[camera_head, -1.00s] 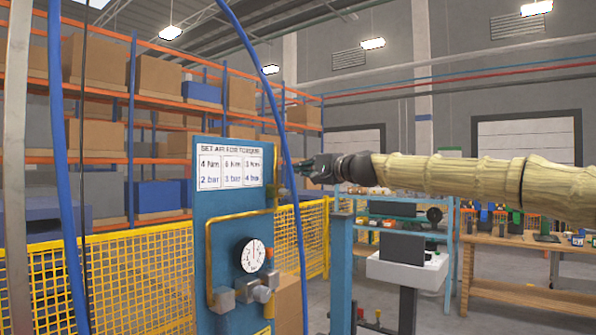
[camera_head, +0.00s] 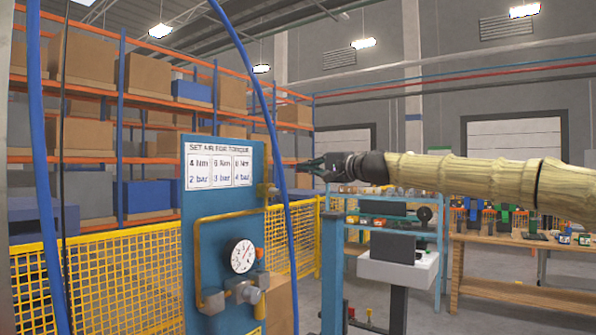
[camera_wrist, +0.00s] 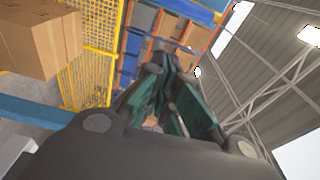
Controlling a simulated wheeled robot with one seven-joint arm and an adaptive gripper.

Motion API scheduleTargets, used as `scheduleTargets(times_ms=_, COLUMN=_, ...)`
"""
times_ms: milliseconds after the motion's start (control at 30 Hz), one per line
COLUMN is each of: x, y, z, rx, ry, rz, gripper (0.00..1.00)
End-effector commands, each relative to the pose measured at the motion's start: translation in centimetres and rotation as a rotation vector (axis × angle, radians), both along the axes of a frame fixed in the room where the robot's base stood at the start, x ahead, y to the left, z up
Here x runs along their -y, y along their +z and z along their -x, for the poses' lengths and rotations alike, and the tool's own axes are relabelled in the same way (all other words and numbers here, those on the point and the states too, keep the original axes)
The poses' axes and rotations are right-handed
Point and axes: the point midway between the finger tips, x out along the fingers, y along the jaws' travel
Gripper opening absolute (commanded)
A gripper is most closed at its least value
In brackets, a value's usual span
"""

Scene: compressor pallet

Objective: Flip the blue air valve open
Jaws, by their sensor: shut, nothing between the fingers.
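The blue air panel (camera_head: 212,240) stands upright left of centre in the head view, with a white pressure gauge (camera_head: 243,256) and brass pipe (camera_head: 200,255) on its face. A grey metal fitting (camera_head: 243,291) sits below the gauge. A small brass fitting (camera_head: 265,190) is at the panel's upper right edge. I cannot clearly make out a blue valve handle. My gripper (camera_head: 303,166) is shut and empty, just right of the panel's upper edge in the picture, pointing left. Its dark green fingers (camera_wrist: 176,88) fill the middle of the wrist view, where no valve shows.
A blue hose (camera_head: 272,130) hangs between the panel and my gripper in the picture. Another hose (camera_head: 38,150) hangs at the left. Yellow mesh fencing (camera_head: 110,285) stands behind the panel. A workbench (camera_head: 510,245) and a pedestal (camera_head: 398,270) stand to the right.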

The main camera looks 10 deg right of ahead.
Motion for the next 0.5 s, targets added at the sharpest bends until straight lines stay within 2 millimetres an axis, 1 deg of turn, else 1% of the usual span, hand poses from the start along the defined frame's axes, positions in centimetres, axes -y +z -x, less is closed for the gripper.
scheduleTargets(times_ms=33, x=0.6, y=-0.2, z=0.7, rx=0.0, ry=0.0, rz=0.0, gripper=0.0)
scheduleTargets(times_ms=200, x=2.1, y=-0.1, z=2.6, rx=0.0, ry=0.001, rz=0.0, gripper=0.0)
scheduleTargets(times_ms=333, x=2.8, y=-0.1, z=3.5, rx=0.001, ry=0.001, rz=0.001, gripper=0.0)
scheduleTargets(times_ms=500, x=3.2, y=-0.2, z=4.1, rx=-0.001, ry=0.002, rz=0.0, gripper=0.0)
